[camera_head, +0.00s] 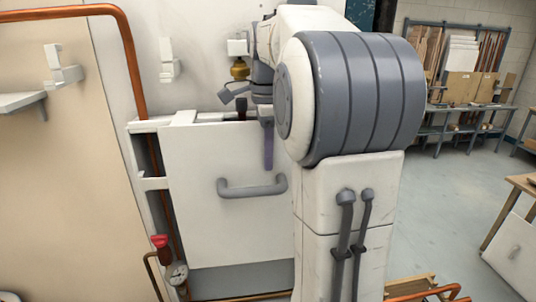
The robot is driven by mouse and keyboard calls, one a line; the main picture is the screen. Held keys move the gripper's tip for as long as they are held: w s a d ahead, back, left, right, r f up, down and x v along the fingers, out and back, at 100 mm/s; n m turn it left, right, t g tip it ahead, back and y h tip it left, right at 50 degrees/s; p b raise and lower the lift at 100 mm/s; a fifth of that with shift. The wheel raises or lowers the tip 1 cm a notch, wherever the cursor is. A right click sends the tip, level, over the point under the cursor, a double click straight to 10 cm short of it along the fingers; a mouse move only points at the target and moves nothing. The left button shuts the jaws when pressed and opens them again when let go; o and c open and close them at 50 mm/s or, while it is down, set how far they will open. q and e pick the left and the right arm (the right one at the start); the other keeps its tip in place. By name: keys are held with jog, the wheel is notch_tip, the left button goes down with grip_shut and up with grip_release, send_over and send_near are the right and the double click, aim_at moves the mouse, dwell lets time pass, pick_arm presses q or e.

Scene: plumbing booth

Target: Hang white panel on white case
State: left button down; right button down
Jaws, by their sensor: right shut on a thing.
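The white panel (205,165) stands upright in front of the white case (147,128), covering most of its front. It has a grey handle (252,188). I cannot tell whether the panel rests on the case. My right arm hides the panel's right edge. My left gripper is not in view.
A copper pipe (130,60) runs down left of the case. A red-handled valve (160,241) and a gauge (178,273) sit at its lower left. A brass fitting (239,69) is above. A workbench (470,112) stands far right, with open floor before it.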

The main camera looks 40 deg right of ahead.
jog(key=shift+w, duration=0.1)
jog(key=c, duration=0.9)
grip_release()
